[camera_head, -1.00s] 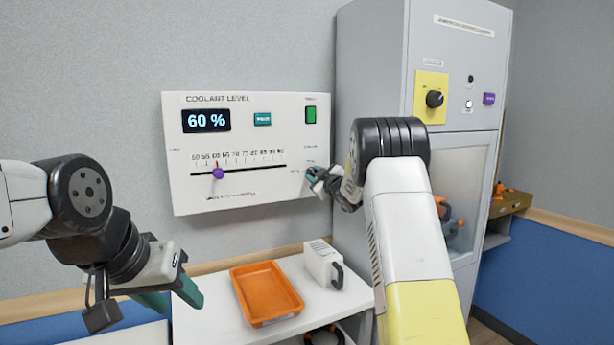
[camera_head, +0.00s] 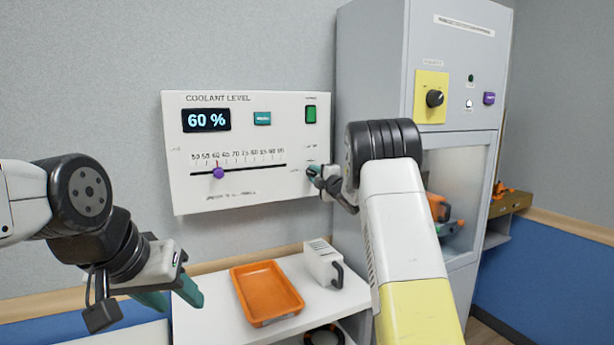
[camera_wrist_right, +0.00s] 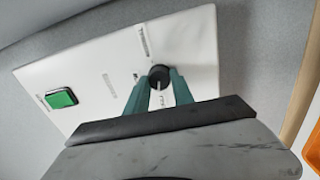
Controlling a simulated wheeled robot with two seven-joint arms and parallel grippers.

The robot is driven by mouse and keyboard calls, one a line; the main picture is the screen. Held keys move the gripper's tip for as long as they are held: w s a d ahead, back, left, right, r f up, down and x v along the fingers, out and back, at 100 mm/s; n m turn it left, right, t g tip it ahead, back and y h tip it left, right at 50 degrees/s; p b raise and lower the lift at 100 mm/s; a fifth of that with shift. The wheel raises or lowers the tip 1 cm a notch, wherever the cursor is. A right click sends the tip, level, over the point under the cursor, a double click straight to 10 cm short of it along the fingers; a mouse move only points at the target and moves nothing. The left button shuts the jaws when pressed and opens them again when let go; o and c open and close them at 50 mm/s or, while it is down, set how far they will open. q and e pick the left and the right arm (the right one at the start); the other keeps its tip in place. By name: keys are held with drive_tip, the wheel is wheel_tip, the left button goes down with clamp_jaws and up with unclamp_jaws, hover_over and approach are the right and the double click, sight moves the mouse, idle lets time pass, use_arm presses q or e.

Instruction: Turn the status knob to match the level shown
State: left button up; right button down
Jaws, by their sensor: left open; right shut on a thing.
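The coolant level panel (camera_head: 240,185) on the wall has a display (camera_head: 206,119) reading 60 %. Its purple slider (camera_head: 218,173) sits near the 60 mark on the scale. The status knob (camera_wrist_right: 159,76) is a dark round knob with a white pointer line, at the panel's lower right. My right gripper (camera_wrist_right: 158,90) is at the knob, its teal fingers shut on it from both sides. My left gripper (camera_head: 172,298) is open and empty, away at the lower left.
A green switch (camera_head: 311,115) is above the knob on the panel. An orange tray (camera_head: 266,315) and a white boxy item (camera_head: 323,263) stand on the white table below. A grey cabinet (camera_head: 375,70) with a black dial (camera_head: 434,98) is at the right.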

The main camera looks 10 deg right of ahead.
drive_tip(key=shift+f+n, duration=0.1)
drive_tip(key=shift+n, duration=0.5)
drive_tip(key=c, duration=1.1)
unclamp_jaws()
drive_tip(key=v, duration=0.8)
drive_tip(key=shift+d, duration=0.1)
